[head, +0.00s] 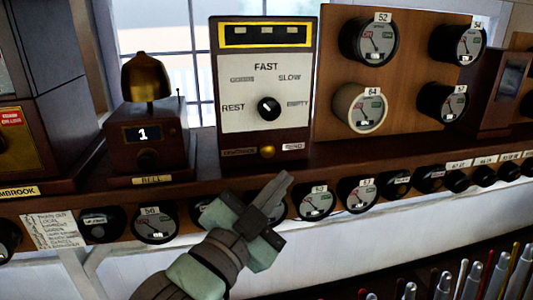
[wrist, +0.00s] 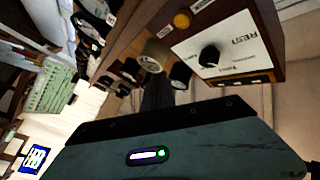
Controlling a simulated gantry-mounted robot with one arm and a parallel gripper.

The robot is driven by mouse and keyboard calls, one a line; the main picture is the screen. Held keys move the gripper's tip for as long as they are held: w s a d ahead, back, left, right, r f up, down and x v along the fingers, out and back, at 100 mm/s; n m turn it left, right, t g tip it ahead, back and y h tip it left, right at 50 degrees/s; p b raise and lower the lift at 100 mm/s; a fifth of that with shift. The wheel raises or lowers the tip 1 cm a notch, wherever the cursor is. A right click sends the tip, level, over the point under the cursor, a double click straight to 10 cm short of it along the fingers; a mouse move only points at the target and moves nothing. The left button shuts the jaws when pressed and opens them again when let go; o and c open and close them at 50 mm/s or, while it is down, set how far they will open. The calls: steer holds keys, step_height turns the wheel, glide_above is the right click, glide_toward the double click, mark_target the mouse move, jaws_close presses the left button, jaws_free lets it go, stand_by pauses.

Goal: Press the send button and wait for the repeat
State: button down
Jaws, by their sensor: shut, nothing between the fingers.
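The white-faced train describer box (head: 224,95) stands on the shelf, with a knob (head: 268,108) among labels such as FAST, SLOW and REST. A round brass button (head: 267,152) sits low on its face, just left of the SEND label (head: 293,147). In the wrist view the button looks amber (wrist: 182,20), near the box's knob (wrist: 209,56). My gripper (head: 284,182) is shut and empty, below and slightly right of the button, apparently apart from it. In the wrist view its dark fingers (wrist: 158,92) point up toward the shelf front.
A brass bell (head: 146,78) on a wooden box showing "1" (head: 143,134) stands left of the describer. Round gauges (head: 369,42) fill a wooden panel to the right. Dials (head: 153,223) line the shelf front. Lever tops (head: 462,280) rise at lower right.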

mark_target(267, 151)
steer(key=shift+d+f, duration=0.2)
steer(key=shift+f, duration=0.25)
steer(key=shift+w, duration=0.1)
steer(key=shift+w+a+r+b, duration=0.1)
steer(key=shift+w+a+b, duration=0.35)
steer(key=shift+w, duration=0.9)
steer(key=shift+w+a+f+b, duration=0.1)
steer(key=shift+w+a+b, duration=0.3)
steer(key=shift+w, duration=1)
steer(key=shift+w+a+r+b, duration=0.1)
steer(key=shift+w+a+b, duration=0.15)
steer(key=shift+w+b, duration=0.75)
steer(key=shift+w+a, duration=0.1)
steer(key=shift+w, duration=0.4)
steer(key=shift+w, duration=0.3)
